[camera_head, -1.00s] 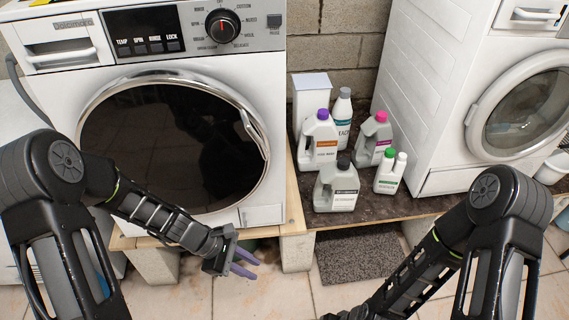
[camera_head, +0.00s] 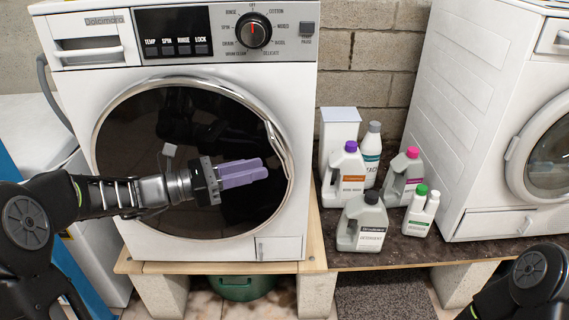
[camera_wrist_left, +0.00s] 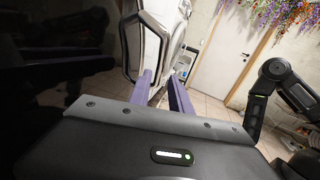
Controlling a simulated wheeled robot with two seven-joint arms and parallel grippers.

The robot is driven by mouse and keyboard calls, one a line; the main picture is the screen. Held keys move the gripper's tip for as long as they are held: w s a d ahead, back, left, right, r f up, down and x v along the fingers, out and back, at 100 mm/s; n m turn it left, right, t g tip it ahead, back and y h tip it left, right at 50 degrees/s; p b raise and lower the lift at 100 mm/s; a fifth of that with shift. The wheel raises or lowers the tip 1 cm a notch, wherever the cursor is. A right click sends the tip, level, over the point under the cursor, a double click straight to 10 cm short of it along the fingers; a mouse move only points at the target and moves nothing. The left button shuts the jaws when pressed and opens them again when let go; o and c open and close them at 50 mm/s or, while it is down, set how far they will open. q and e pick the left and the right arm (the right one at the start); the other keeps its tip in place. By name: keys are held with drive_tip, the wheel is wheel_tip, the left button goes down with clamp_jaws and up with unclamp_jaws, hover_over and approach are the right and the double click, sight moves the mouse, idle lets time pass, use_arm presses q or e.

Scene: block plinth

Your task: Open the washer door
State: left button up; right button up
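The washer door (camera_head: 150,125) is a round dark glass with a chrome rim on the white washer (camera_head: 75,85), and it looks shut. Its chrome handle (camera_head: 278,150) is on the right side of the rim. My left gripper (camera_head: 262,170) is in front of the glass, its purple fingers pointing right at the handle, a short way from it. In the left wrist view, the fingers (camera_wrist_left: 159,76) are apart with nothing seen between them, and the rim and handle (camera_wrist_left: 131,45) show just beyond. My right gripper is out of view.
Several detergent bottles (camera_head: 362,222) and a white box (camera_head: 338,130) stand right of the washer on a dark slab. A second washer (camera_head: 455,120) is at the right. A green bucket (camera_head: 247,287) sits under the wooden stand (camera_head: 185,268). My right arm shows at bottom right.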

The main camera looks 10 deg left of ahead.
sight(284, 162)
use_arm(q)
drive_tip(key=x, duration=0.7)
drive_tip(key=shift+w+d, duration=0.15)
drive_tip(key=shift+d, duration=0.05)
drive_tip(key=shift+c, duration=0.3)
clamp_jaws()
idle(0.9)
